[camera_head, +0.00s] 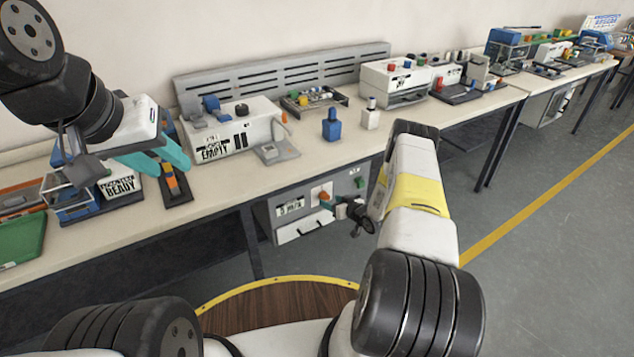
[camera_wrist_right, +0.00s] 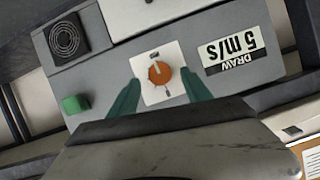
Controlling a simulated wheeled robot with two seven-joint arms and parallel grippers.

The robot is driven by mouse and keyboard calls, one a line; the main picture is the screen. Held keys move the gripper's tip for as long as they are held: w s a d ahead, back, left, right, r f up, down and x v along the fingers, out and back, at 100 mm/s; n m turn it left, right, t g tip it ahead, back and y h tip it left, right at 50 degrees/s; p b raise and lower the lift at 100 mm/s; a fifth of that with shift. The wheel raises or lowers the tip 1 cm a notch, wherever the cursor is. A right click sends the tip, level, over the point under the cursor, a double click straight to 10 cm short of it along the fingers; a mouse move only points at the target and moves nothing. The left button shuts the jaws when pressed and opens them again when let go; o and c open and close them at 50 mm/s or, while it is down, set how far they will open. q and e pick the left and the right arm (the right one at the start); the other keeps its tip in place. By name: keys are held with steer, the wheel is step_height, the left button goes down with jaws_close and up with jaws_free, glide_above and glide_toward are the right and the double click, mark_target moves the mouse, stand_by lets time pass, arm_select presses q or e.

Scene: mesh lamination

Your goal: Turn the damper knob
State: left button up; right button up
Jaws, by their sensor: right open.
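The orange damper knob (camera_wrist_right: 160,73) sits on a white square plate (camera_wrist_right: 172,55) on a grey cabinet in the right wrist view. It also shows in the head view (camera_head: 324,196), under the bench. My right gripper (camera_wrist_right: 156,92) is open, with one teal finger on each side of the lower part of the plate. The knob lies between and just beyond the fingertips, apart from them in the picture; depth is hard to tell. My left gripper (camera_head: 165,163) is above the bench at the left, and its jaw opening cannot be made out.
The grey cabinet (camera_head: 262,222) stands under the bench (camera_head: 225,187). A "DRAW 5 m/s" label (camera_wrist_right: 234,45), a green button (camera_wrist_right: 74,104) and a round vent (camera_wrist_right: 64,39) surround the plate. A bench leg (camera_head: 250,243) stands left of the cabinet. Floor at the right is clear.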

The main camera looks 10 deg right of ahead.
mark_target(326, 199)
steer(key=shift+x, duration=1.8)
jaws_close()
steer(key=n+h, duration=0.2)
steer(key=n, duration=0.1)
steer(key=shift+a+n+t, duration=0.2)
steer(key=shift+n+t, duration=0.1)
steer(key=shift+t, duration=0.1)
steer(key=n+t+h, duration=0.1)
steer(key=n, duration=0.1)
steer(key=n+h, duration=0.1)
steer(key=n, duration=0.1)
steer(key=shift+s+f+t+h, duration=0.1)
steer(key=shift+t+h, duration=0.3)
steer(key=shift+n, duration=0.3)
